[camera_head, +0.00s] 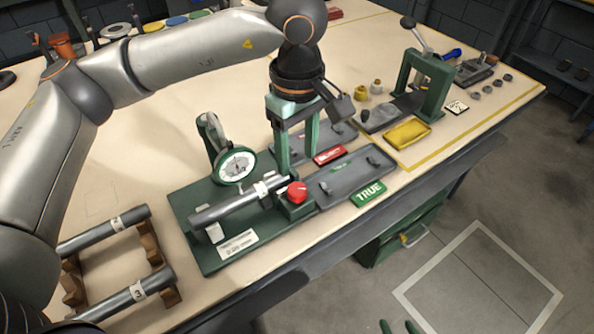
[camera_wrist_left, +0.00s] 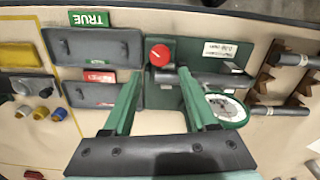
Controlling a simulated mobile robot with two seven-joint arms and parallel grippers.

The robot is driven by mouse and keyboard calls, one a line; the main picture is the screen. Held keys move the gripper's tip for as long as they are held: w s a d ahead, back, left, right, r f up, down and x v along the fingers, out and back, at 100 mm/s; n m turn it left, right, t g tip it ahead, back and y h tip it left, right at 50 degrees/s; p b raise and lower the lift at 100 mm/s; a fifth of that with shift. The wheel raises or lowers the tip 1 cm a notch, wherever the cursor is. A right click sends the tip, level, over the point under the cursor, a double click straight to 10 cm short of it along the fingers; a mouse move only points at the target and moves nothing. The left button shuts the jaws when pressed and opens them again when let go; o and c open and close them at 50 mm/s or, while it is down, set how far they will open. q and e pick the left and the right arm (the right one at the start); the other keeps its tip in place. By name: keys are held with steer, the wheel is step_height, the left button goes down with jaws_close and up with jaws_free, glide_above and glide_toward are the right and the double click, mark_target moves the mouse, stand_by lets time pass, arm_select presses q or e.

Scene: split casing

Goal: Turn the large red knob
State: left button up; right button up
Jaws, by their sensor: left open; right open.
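The large red knob (camera_head: 297,191) sits on a green block at the right end of the green gauge fixture (camera_head: 205,258). It also shows in the left wrist view (camera_wrist_left: 160,55), just beyond and between my fingertips. My left gripper (camera_head: 298,158) is open and empty, pointing down above and behind the knob, apart from it. Its two green fingers also show in the left wrist view (camera_wrist_left: 160,75). My right gripper (camera_head: 398,326) shows only its green fingertips at the bottom edge of the head view, open and empty, far from the knob.
A dial gauge (camera_head: 236,165) stands on the fixture beside a grey shaft (camera_head: 235,203). Grey trays (camera_head: 350,178) with TRUE (camera_head: 368,194) and red (camera_head: 329,155) labels lie right of the knob. Shafts rest on a brown rack (camera_head: 155,255). A green press (camera_head: 425,80) stands farther right.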

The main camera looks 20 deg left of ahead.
arm_select(q)
steer(key=shift+r, duration=2.15)
